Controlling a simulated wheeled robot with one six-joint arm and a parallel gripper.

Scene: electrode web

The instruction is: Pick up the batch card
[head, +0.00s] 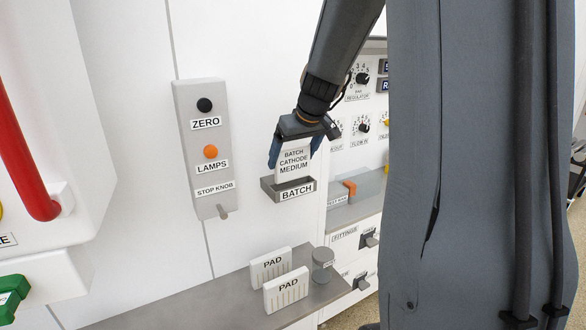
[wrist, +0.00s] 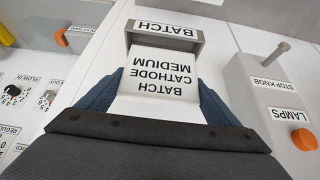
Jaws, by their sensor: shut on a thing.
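The batch card (head: 293,164) is a white card printed "BATCH CATHODE MEDIUM". It stands upright with its lower end at the grey holder labelled BATCH (head: 308,187) on the white wall. My gripper (head: 295,150) is shut on the card from above, with a blue finger on each side. In the wrist view the card (wrist: 165,75) lies between the blue fingers, and its far end meets the holder (wrist: 197,44). I cannot tell how deep the card's lower end sits in the holder.
A grey panel (head: 190,130) with ZERO, LAMPS and STOP KNOB controls is left of the holder. Two white PAD blocks (head: 288,290) and a grey cylinder (head: 323,262) stand on the shelf below. A knob panel (head: 362,120) is to the right. A red handle (head: 30,150) is at far left.

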